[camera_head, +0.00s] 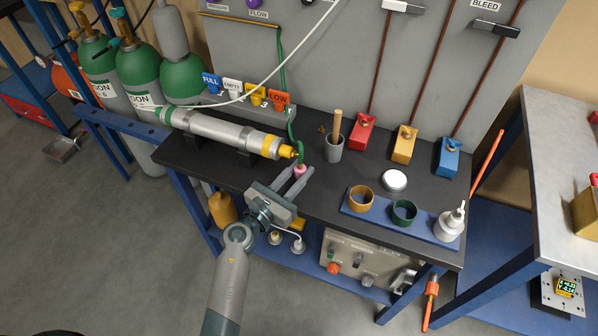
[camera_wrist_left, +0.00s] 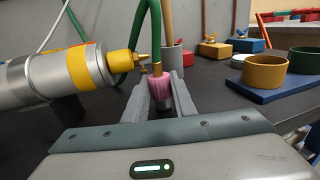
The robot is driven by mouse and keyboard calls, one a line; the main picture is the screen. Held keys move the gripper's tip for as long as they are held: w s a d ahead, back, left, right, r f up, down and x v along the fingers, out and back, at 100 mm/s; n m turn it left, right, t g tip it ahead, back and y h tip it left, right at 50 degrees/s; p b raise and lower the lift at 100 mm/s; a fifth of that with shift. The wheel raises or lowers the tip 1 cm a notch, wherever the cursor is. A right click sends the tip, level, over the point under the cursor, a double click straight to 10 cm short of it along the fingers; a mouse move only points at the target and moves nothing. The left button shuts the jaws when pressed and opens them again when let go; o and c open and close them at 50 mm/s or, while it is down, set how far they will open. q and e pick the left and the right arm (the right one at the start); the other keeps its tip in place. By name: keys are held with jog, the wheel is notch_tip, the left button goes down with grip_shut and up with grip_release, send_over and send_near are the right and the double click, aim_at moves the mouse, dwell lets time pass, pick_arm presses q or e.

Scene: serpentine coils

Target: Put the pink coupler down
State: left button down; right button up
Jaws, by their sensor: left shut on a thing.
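The pink coupler (camera_head: 299,171) is at the end of a green hose (camera_head: 291,130) that hangs down to the black bench top. In the left wrist view the coupler (camera_wrist_left: 159,88) sits upright between the two fingers, with a metal tip below it. My left gripper (camera_head: 297,178) is shut on the coupler, close over the bench. A silver cylinder with a yellow band and yellow nozzle (camera_head: 284,150) lies just left of the coupler. In the left wrist view the nozzle (camera_wrist_left: 125,64) points at the hose, close to it. My right gripper is not in view.
A grey cup (camera_head: 333,152) with a wooden stick stands right of the coupler. Red, gold and blue blocks (camera_head: 404,147) line the back. The bench between is bare.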

pick_arm(q)
jog(key=shift+f, duration=0.1)
jog(key=c, duration=1.5)
grip_release()
